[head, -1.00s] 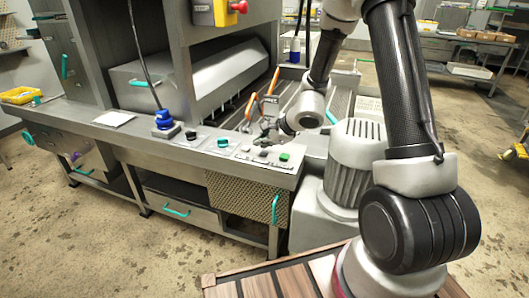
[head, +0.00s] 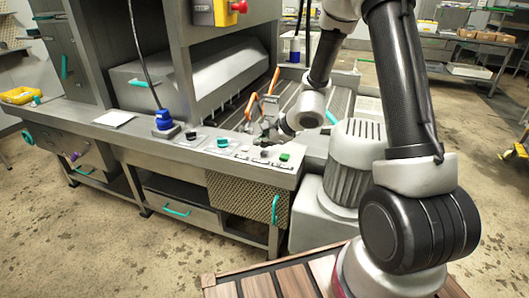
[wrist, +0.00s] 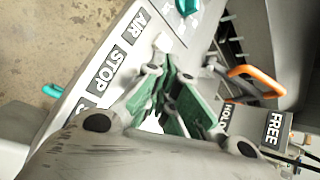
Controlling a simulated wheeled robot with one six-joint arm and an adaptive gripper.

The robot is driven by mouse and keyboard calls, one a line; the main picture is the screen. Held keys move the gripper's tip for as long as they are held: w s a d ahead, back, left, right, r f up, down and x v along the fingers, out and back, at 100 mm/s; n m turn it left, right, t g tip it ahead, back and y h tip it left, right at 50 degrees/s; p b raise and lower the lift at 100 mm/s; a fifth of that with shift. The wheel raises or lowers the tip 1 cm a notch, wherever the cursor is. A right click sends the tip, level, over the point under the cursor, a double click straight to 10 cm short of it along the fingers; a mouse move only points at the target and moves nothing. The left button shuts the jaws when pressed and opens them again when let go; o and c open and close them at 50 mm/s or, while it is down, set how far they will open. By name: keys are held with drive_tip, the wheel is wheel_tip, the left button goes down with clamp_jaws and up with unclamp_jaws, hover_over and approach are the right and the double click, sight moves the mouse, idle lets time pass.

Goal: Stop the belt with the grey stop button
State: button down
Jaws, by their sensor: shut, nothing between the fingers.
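The control panel (head: 150,134) runs along the machine's front ledge. A small grey button (head: 263,154), which seems to be the stop button, sits near its right end, left of a green button (head: 285,157). My gripper (head: 266,139) is shut and empty, close above this part of the panel. In the wrist view its green-padded fingers (wrist: 172,100) point at the panel beside the STOP label (wrist: 101,72). The stop button is hidden behind the fingers there. I cannot tell whether the fingertips touch it.
Orange handles (head: 275,80) rise behind the gripper, near the belt.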

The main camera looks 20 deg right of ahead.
sight(263, 152)
drive_tip(key=shift+f, duration=0.15)
drive_tip(key=shift+f, duration=0.3)
drive_tip(key=shift+f, duration=0.5)
idle(0.8)
drive_tip(key=shift+r, duration=0.95)
drive_tip(key=shift+r, duration=2.5)
